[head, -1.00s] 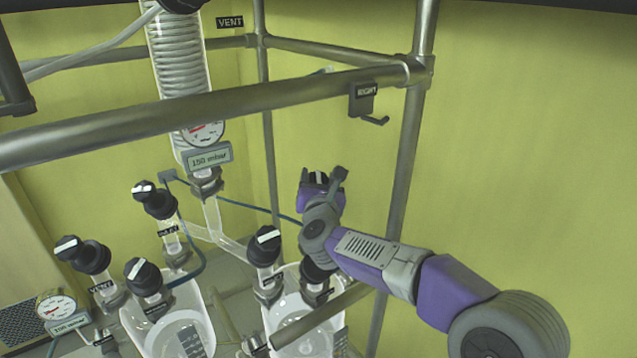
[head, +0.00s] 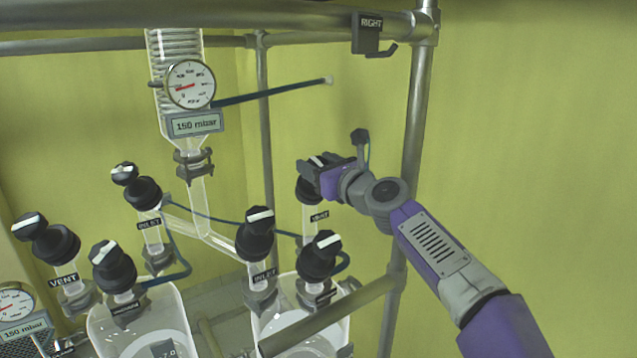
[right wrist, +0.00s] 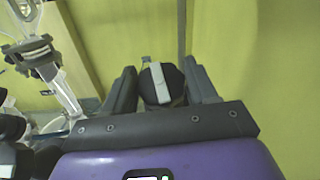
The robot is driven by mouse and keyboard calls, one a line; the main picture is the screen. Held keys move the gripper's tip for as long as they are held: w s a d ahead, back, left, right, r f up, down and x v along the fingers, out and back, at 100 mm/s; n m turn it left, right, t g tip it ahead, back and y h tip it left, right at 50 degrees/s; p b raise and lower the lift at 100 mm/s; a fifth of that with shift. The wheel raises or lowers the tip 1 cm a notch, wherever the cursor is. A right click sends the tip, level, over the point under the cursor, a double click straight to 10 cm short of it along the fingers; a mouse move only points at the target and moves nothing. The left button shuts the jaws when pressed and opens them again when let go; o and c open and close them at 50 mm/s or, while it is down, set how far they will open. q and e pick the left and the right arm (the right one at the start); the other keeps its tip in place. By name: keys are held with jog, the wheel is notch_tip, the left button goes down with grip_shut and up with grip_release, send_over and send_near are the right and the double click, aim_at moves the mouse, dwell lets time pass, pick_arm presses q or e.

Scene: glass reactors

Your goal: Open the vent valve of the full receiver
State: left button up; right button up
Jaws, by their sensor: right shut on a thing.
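The right glass receiver (head: 279,325) hangs low in the middle of the head view. Its valve labelled VENT (head: 308,190) has a black knob with a white bar. My right gripper (head: 322,172) is at this knob, with its fingers on either side, shut on it. In the right wrist view the black knob (right wrist: 161,88) sits between the two dark fingers, its white bar nearly upright in the picture. The left receiver (head: 98,333) has its own VENT valve (head: 60,245) at far left. I cannot tell the liquid levels. My left gripper is out of view.
The right receiver's inlet valve (head: 256,240) and another black valve (head: 318,258) stand close to my gripper. A metal frame post (head: 415,120) rises just right of it. A condenser with gauge (head: 190,84) hangs at upper left. The yellow wall behind is bare.

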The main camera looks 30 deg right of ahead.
jog(key=shift+d+n+y, duration=0.1)
jog(key=shift+n+y, duration=0.2)
jog(key=shift+n, duration=0.2)
jog(key=shift+n+g+y, duration=0.3)
jog(key=shift+n+y, duration=0.6)
jog(key=shift+y, duration=0.2)
jog(key=o, duration=1)
jog(key=shift+c, duration=0.2)
jog(key=b+v, duration=0.2)
jog(key=v, duration=0.5)
jog(key=shift+s, duration=0.3)
